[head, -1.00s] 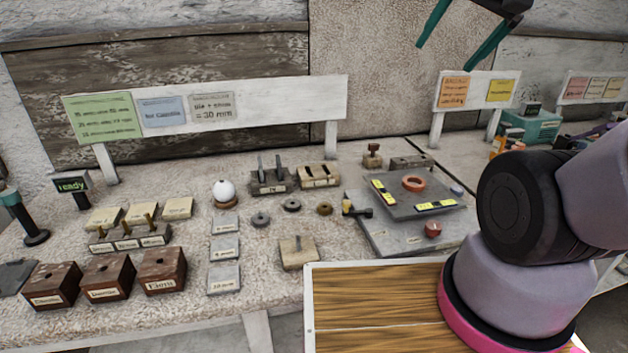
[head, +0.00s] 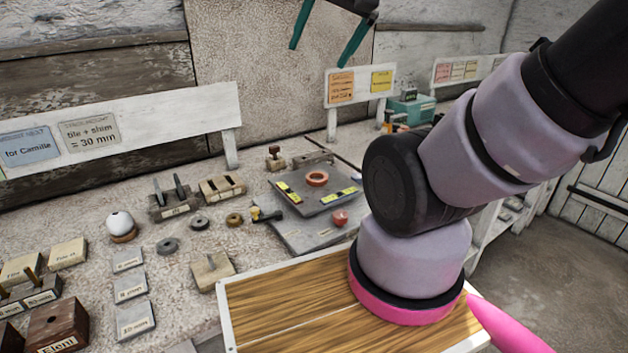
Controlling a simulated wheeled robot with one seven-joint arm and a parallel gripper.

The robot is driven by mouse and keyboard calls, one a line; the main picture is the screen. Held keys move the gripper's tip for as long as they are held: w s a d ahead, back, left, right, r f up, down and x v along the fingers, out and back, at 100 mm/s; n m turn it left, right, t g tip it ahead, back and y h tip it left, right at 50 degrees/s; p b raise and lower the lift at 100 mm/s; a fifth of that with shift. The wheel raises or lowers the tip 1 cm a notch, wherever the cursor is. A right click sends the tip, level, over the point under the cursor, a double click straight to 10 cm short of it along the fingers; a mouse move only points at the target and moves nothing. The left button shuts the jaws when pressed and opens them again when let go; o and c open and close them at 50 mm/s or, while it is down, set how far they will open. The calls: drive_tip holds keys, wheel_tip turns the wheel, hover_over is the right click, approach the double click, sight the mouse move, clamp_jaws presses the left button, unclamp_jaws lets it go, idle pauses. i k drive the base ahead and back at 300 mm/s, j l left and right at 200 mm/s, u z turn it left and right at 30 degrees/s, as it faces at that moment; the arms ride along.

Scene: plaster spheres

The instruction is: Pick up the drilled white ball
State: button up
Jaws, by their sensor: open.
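The drilled white ball (head: 119,223) sits on a small round brown base on the workbench, at the left in the head view. A small dark spot shows on its upper side. My gripper (head: 322,42) is at the top of the view, with its two green fingers spread apart and nothing between them. It hangs high and to the right of the ball, well apart from it. The upper part of my gripper is cut off by the picture's edge.
Grey rings (head: 167,245), a slotted wooden block (head: 222,188) and a holder with upright dark pieces (head: 172,198) stand near the ball. Labelled tiles (head: 130,288) lie in front. A grey plate (head: 318,192) carries yellow levels and an orange ring. A white sign board (head: 120,125) stands behind.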

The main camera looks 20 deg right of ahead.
sight(119, 222)
drive_tip(key=j+u, duration=0.35)
drive_tip(key=j, duration=1.05)
